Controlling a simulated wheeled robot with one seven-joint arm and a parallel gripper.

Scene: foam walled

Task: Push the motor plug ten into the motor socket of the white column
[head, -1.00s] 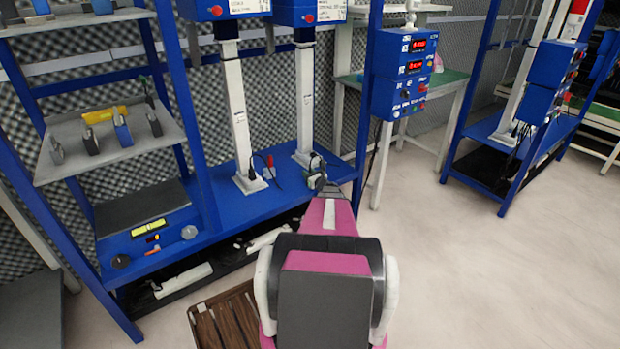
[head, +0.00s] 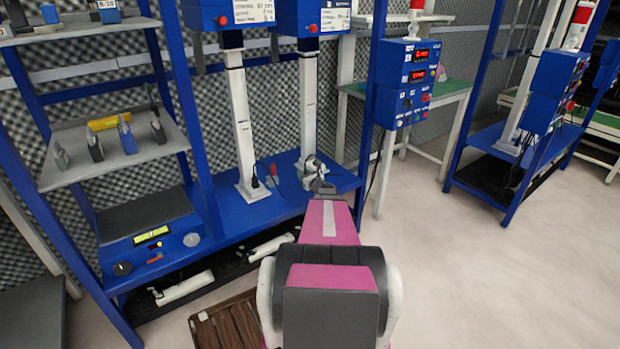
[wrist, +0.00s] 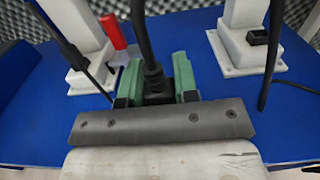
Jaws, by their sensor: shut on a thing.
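My gripper (wrist: 158,95) has green fingers and is shut on a black plug (wrist: 154,82) with a thick black cable running up from it. In the wrist view, a white column (wrist: 242,15) stands ahead to the right, with a small black socket (wrist: 258,37) on its foot; the held plug is apart from it, to the left. A second white column (wrist: 78,28) stands at the left, with a black cable at its foot. In the head view, my gripper (head: 322,186) is low at the foot of the right column (head: 309,100); the plug is too small to tell there.
The blue bench shelf (head: 222,218) carries both columns. Blue posts stand beside the bench; a blue control box (head: 408,82) hangs at the right. A wooden pallet (head: 228,328) lies on the floor. Open floor is at the right.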

